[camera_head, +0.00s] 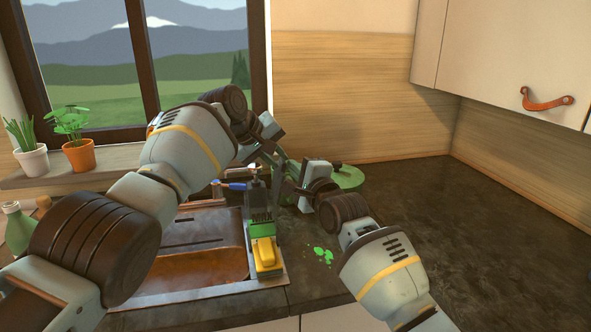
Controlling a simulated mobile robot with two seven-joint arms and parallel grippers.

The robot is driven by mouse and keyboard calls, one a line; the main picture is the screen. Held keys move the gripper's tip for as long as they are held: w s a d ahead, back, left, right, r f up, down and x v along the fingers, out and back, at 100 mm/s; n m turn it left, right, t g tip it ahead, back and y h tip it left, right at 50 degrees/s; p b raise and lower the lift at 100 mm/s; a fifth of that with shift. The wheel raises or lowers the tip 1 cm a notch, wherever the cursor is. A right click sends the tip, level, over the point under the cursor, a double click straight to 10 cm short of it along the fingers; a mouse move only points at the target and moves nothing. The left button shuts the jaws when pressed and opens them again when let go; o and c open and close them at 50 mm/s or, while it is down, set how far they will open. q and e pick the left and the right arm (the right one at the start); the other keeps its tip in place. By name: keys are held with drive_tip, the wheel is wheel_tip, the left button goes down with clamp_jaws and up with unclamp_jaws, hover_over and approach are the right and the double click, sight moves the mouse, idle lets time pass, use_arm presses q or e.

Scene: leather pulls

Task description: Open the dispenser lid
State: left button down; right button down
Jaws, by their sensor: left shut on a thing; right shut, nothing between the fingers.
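A green rounded object (348,178), which looks like the dispenser, sits on the dark worktop behind my grippers. Its near and left parts are hidden by them, and I cannot tell how far its lid is open. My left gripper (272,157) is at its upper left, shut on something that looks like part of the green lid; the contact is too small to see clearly. My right gripper (287,187) is shut and empty, just in front and to the left of the green object; I cannot tell whether it touches it.
A dark bottle with a green label (261,218) stands by the sink (185,272), behind a yellow and green sponge (266,254). Green bits (323,255) lie on the worktop (450,230), which is clear at right. Potted plants (79,154) line the sill. A cabinet with a leather pull (547,102) hangs upper right.

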use_arm(q)
drive_tip(key=shift+d, duration=0.2)
use_arm(e)
drive_tip(key=shift+s+a+r+n, duration=0.15)
drive_tip(key=shift+s+a, duration=0.05)
drive_tip(key=shift+a, duration=0.2)
drive_tip(key=shift+s+a+r+n, duration=0.15)
drive_tip(key=shift+a, duration=0.25)
use_arm(q)
drive_tip(key=c, duration=1.5)
unclamp_jaws()
drive_tip(key=shift+d+f, duration=0.1)
use_arm(e)
drive_tip(key=shift+r, duration=0.1)
use_arm(q)
drive_tip(key=shift+v, duration=0.95)
drive_tip(key=shift+a+v, duration=0.15)
drive_tip(key=shift+v, duration=1.45)
drive_tip(key=shift+a+v, duration=0.15)
drive_tip(key=shift+v, duration=1.4)
use_arm(e)
drive_tip(key=shift+w+d+f, duration=0.2)
drive_tip(key=shift+d, duration=0.05)
use_arm(q)
drive_tip(key=shift+w+f, duration=0.1)
drive_tip(key=shift+w, duration=0.05)
